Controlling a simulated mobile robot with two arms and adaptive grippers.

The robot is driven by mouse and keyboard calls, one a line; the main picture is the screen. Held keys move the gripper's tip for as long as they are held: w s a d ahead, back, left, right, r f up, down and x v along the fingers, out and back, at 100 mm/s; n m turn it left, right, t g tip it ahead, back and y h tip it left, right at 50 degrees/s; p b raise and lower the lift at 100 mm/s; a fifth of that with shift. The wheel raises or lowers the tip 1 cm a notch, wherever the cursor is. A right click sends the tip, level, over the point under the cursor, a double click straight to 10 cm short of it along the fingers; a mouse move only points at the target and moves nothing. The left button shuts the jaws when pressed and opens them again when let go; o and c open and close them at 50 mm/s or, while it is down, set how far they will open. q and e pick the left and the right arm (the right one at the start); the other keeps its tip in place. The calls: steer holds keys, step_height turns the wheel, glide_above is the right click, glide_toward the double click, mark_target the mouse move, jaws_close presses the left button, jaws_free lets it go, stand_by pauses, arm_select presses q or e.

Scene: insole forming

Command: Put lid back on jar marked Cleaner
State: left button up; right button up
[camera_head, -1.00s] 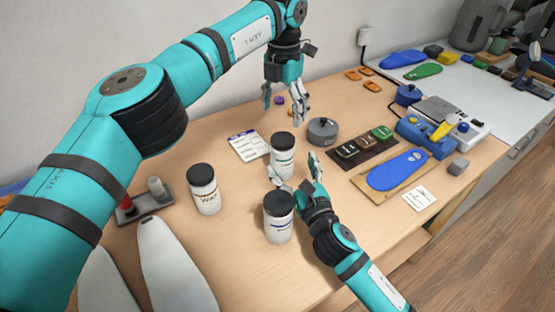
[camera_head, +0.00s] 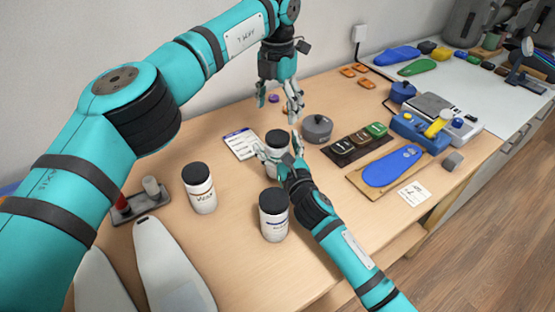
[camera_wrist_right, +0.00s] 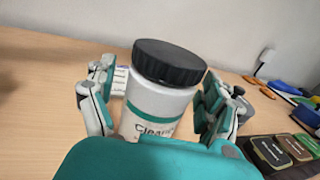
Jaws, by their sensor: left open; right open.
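The jar marked Cleaner (camera_wrist_right: 152,108) stands upright between the fingers of my right gripper (camera_wrist_right: 158,92) in the right wrist view. Its black lid (camera_wrist_right: 169,62) sits on top; I cannot tell how tightly. In the head view the jar (camera_head: 275,158) and its lid (camera_head: 277,136) are partly hidden by my right gripper (camera_head: 277,149). That gripper is open, with one finger on each side of the jar. My left gripper (camera_head: 280,104) is open and empty, pointing down above the table behind the jar.
Two more black-lidded jars, one marked Wax (camera_head: 202,196) and one in front (camera_head: 274,222), stand nearby. A grey round pot (camera_head: 317,130) and a dark tray with coloured blocks (camera_head: 358,144) are to the right. A printed card (camera_head: 240,143) lies left of the Cleaner jar.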

mark_target(278, 136)
steer(key=shift+c, duration=0.4)
jaws_close()
arm_select(q)
steer(key=n, duration=0.8)
steer(key=shift+n, duration=0.3)
steer(key=n, duration=0.9)
steer(key=shift+f, duration=4.05)
